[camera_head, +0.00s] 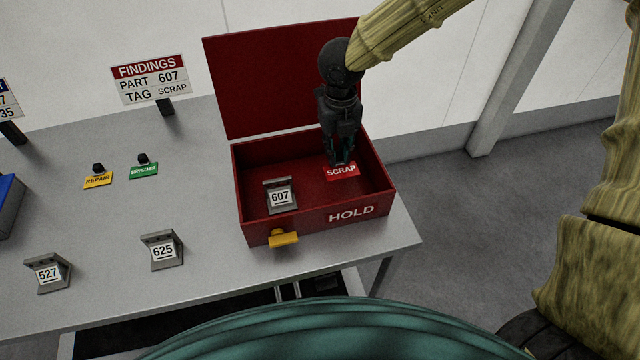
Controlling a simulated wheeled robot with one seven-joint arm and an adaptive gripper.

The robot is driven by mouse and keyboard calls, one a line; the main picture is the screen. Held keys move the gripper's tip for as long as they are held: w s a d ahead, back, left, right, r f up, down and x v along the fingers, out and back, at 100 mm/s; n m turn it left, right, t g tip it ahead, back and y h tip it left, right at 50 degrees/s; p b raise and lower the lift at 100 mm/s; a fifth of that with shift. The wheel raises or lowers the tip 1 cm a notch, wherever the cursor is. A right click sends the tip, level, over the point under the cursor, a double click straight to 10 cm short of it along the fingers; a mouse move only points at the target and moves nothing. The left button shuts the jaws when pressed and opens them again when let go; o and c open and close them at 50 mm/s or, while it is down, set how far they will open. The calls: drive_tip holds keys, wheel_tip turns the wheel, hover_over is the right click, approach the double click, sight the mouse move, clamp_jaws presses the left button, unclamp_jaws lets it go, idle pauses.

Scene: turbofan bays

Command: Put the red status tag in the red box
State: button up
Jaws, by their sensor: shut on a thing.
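The red status tag (341,171), lettered SCRAP, is inside the open red box (352,213) at its right side. My gripper (342,160) points down into the box and is shut on the tag's top. The tag's lettered face shows; I cannot tell whether its underside touches the box floor. The box is marked HOLD on its front, and its lid (265,80) stands raised at the back. A grey part marked 607 (280,194) is in the box, left of the tag.
A yellow REPAIR tag (98,180) and a green tag (144,171) lie on the table left of the box. Parts 527 (48,272) and 625 (162,250) stand in front. A findings sign (151,78) stands behind. A yellow latch (284,239) juts from the box front.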

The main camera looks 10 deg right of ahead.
sight(335, 184)
drive_tip(key=shift+f+p, duration=0.55)
drive_tip(key=shift+f, duration=3.8)
drive_tip(key=shift+f, duration=0.15)
drive_tip(key=o, duration=0.9)
wheel_tip(335, 184, up, 12)
drive_tip(key=shift+a+r+b, duration=0.1)
drive_tip(key=shift+r+b, duration=0.05)
drive_tip(key=shift+b, duration=0.4)
